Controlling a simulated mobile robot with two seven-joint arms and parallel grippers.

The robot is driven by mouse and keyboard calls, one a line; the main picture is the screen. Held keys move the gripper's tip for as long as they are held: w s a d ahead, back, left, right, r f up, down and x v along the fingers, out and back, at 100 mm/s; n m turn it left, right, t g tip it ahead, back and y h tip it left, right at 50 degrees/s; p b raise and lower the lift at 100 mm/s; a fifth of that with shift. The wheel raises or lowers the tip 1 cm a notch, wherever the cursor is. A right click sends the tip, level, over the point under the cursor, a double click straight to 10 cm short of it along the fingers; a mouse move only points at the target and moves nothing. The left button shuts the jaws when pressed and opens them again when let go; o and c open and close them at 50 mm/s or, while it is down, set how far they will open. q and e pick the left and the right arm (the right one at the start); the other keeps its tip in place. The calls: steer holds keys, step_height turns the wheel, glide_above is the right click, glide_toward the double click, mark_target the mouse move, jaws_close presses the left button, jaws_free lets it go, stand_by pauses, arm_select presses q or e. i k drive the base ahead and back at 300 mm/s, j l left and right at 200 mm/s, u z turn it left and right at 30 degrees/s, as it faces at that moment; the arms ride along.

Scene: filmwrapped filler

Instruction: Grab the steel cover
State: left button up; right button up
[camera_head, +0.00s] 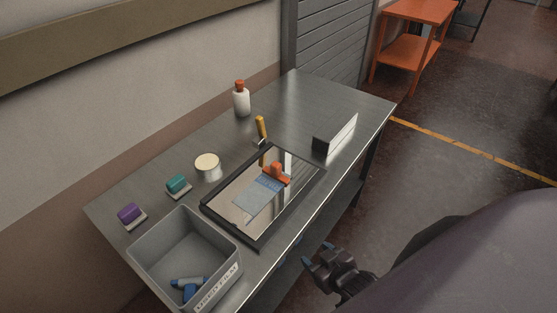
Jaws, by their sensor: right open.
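A bright metal piece (336,134) with a dark end face stands on the right part of the steel table (305,92); it looks like the steel cover. Its underside and far side are hidden. My right gripper (318,256) is open and empty, low in front of the table's front edge, well apart from the metal piece. My left gripper is not in view.
A black-framed tray (228,225) holds a blue-grey sheet and an orange item. A grey bin (150,257) with blue items stands at the near left. A bottle (241,101), round tub (207,165), teal block (177,184) and purple block (129,213) line the wall side.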

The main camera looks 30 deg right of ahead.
mark_target(325, 139)
steer(key=k+l+u, duration=0.1)
steer(key=l, duration=0.3)
steer(key=k+l+u, duration=0.1)
steer(key=l, duration=0.3)
steer(key=k+l+u, duration=0.1)
steer(key=l, duration=0.25)
steer(key=k+l+u, duration=0.1)
steer(key=l, duration=0.25)
steer(key=k+l+u, duration=0.1)
steer(key=k+l, duration=0.15)
steer(key=k+l+u, duration=0.1)
steer(key=l, duration=0.35)
steer(key=i, duration=0.45)
